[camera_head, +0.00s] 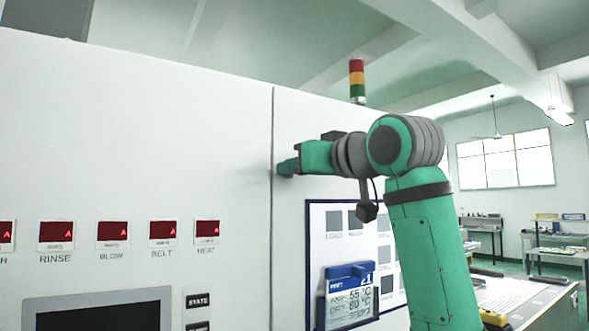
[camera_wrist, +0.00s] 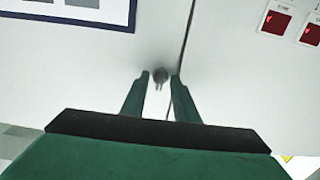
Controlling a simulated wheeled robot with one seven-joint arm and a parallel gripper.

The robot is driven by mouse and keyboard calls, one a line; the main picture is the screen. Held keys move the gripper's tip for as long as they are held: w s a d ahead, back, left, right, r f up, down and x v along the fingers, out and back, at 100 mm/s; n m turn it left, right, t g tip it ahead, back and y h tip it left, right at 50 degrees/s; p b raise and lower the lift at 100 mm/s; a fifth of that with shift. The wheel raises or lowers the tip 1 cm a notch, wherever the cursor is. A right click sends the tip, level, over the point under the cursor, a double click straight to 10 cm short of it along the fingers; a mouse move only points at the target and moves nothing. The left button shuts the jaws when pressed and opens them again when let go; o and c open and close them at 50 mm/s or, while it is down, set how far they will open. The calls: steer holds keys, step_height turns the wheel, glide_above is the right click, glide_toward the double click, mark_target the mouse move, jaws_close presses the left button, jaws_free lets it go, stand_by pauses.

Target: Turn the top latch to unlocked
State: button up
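The top latch (camera_wrist: 160,75) is a small dark grey knob on the white cabinet front, beside the vertical panel seam, in the wrist view. My gripper (camera_wrist: 160,78) has its two green fingers on either side of the latch, with narrow gaps seeming to show between the latch and each fingertip. In the head view my gripper (camera_head: 285,168) reaches left to the cabinet front near the seam and hides the latch. I cannot tell which setting the latch is at.
The white cabinet (camera_head: 150,130) fills the left. Red indicator panels (camera_head: 112,232) and a screen (camera_head: 100,312) are on it. A blue-framed board (camera_head: 310,240) with a blue card holder (camera_head: 349,272) is below my arm. A signal tower (camera_head: 357,80) stands on top.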

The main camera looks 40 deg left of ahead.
steer(key=v, duration=1)
steer(key=shift+w, duration=0.1)
